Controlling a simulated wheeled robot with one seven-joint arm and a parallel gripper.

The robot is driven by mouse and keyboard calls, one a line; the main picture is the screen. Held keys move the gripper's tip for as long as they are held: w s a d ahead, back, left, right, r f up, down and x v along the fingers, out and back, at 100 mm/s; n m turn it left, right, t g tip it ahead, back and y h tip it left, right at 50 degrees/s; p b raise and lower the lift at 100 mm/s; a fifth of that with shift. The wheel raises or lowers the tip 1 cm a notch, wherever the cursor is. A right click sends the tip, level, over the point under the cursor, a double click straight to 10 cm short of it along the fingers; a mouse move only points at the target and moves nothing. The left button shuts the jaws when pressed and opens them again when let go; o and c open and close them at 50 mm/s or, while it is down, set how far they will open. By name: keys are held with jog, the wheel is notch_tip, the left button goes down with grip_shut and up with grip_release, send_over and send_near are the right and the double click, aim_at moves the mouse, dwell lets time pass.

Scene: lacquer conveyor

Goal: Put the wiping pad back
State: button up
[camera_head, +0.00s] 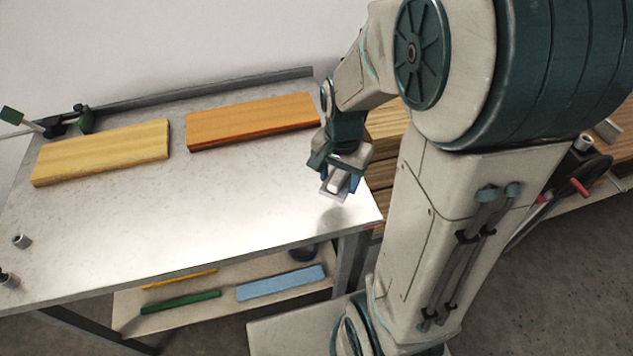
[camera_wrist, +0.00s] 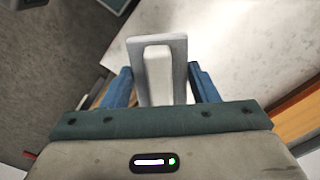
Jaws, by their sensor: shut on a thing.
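My gripper (camera_head: 341,178) is above the right end of the metal bench (camera_head: 235,210), near its front right corner, and points downward. It is shut on a pale grey piece with a looped, handle-like frame, which I take to be the wiping pad (camera_head: 333,190). In the wrist view the pad (camera_wrist: 179,48) stands between the two blue fingers (camera_wrist: 160,88). Its underside is hidden. It appears held above the bench top, though I cannot tell the exact gap.
A pale yellow board (camera_head: 100,152) and an orange board (camera_head: 252,121) lie toward the back of the bench. A green-handled clamp (camera_head: 84,120) is at the back left. The lower shelf (camera_head: 215,295) holds a blue block (camera_head: 281,283) and a green bar (camera_head: 180,302). The bench's front middle is clear.

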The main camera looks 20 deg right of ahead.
send_over(316, 193)
notch_tip(316, 193, down, 4)
jog(key=shift+r+p, duration=0.1)
jog(key=shift+p, duration=0.2)
jog(key=shift+f, duration=2)
jog(key=shift+d+f, duration=0.1)
jog(key=shift+f, duration=0.1)
jog(key=o, duration=1)
jog(key=shift+o, duration=0.2)
